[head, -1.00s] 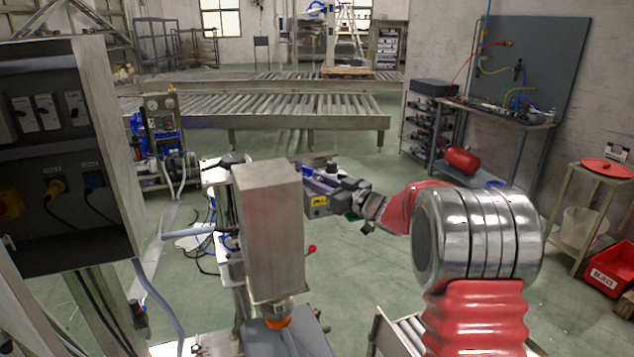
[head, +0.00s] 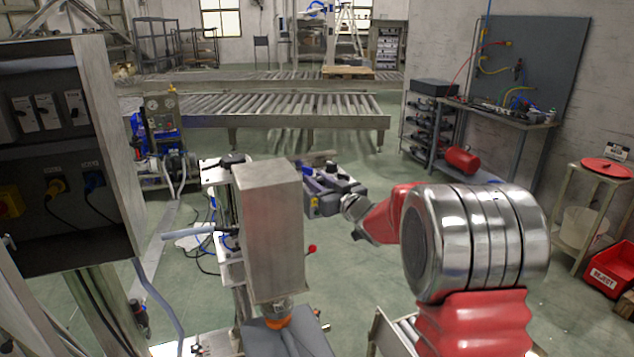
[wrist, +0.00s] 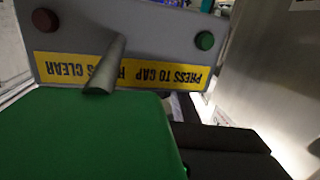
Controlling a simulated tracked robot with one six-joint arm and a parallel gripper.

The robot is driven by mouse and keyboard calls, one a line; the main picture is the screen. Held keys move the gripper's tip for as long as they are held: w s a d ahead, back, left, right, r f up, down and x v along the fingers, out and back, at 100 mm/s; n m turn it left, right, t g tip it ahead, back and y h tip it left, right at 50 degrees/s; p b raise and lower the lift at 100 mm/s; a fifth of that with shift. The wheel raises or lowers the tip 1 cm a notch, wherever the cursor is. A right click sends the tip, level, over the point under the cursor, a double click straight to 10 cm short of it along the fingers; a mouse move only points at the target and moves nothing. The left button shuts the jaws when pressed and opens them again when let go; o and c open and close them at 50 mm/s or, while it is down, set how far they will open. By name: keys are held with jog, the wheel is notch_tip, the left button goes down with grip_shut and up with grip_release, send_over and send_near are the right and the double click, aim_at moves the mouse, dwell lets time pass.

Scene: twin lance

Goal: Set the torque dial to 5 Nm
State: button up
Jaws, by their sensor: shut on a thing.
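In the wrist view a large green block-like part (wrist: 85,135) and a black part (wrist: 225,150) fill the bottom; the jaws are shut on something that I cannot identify. Beyond is a grey panel (wrist: 150,30) with an upside-down yellow label (wrist: 65,68) reading PRESS TO CAP, HANDS CLEAR. A grey rod (wrist: 106,66) stands in front of the label. No torque dial or scale is readable.
The panel carries a green button (wrist: 45,20) and a red button (wrist: 205,40). The tall steel housing (head: 270,225) stands close to my gripper on the left. An electrical cabinet (head: 60,160) is at far left. Open floor (head: 440,215) lies to the right.

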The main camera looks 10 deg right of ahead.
jog(key=shift+r+m+t+h, duration=0.35)
jog(key=shift+m+h, duration=0.35)
jog(key=shift+h, duration=0.3)
jog(key=shift+d+f+m+h, duration=0.15)
jog(key=shift+m+h, duration=0.15)
jog(key=shift+h, duration=0.2)
jog(key=o, duration=1)
jog(key=shift+f, duration=0.15)
jog(key=shift+o, duration=0.2)
jog(key=s+d, duration=0.2)
jog(key=s, duration=1.1)
jog(key=shift+s+d, duration=0.25)
jog(key=shift+s, duration=0.05)
jog(key=shift+s, duration=0.1)
